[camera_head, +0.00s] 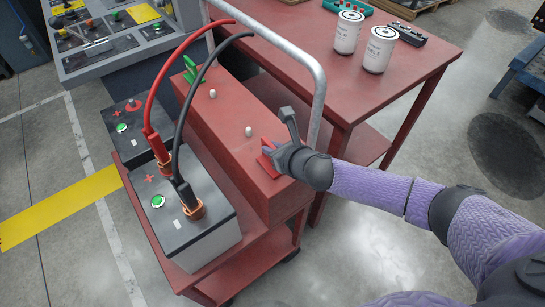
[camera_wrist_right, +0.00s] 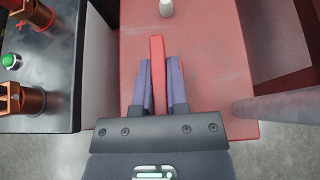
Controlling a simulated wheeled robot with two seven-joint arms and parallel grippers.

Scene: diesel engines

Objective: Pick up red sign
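The red sign (camera_head: 265,161) is a small flat red piece at the near right end of a long red box. In the right wrist view the red sign (camera_wrist_right: 157,75) stands as a narrow strip between the two bluish fingers. My right gripper (camera_head: 271,149) is at the sign, with one finger along each side and no clear gap. It appears shut on the sign. In the right wrist view the fingertips of my right gripper (camera_wrist_right: 159,62) lie below the sign's far end. The sign's lower part is hidden by the gripper. My left gripper is not in view.
The red box (camera_head: 232,115) has pale knobs and a green piece (camera_head: 190,69) at its far end. Batteries (camera_head: 187,215) with red and black cables stand left of it on the red cart. A grey rail (camera_head: 319,100) rises close on the right. White filters (camera_head: 379,50) stand on a table.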

